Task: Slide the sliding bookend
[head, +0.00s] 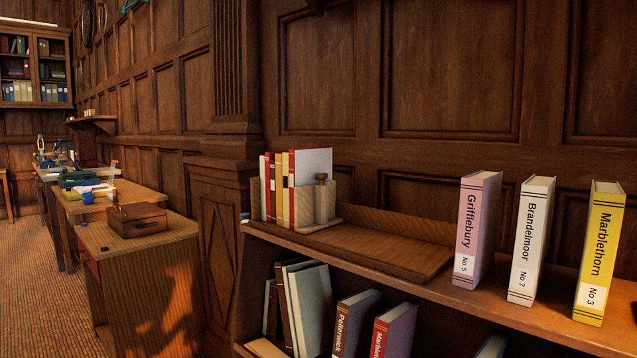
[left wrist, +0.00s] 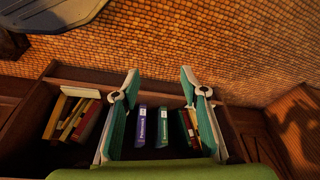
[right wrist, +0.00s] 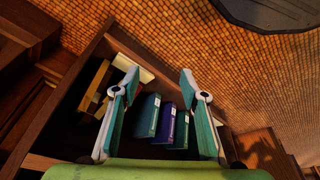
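The sliding bookend (head: 324,203), a pale wooden block with a dark knob on top, stands in the head view on a wooden book rack (head: 390,252). It is at the right side of a row of upright red, yellow and cream books (head: 276,190), near the rack's left end. The rack's trough to its right is empty. Neither gripper shows in the head view. My left gripper (left wrist: 160,72) is open with nothing between its fingertips in the left wrist view. My right gripper (right wrist: 159,72) is open and empty in the right wrist view. The bookend is not visible in either wrist view.
A lilac book (head: 477,230), a white book (head: 531,240) and a yellow book (head: 599,253) stand right of the rack on the shelf. More books (head: 300,308) fill the shelf below. Panelled wall rises behind. Desks (head: 140,232) stand at far left.

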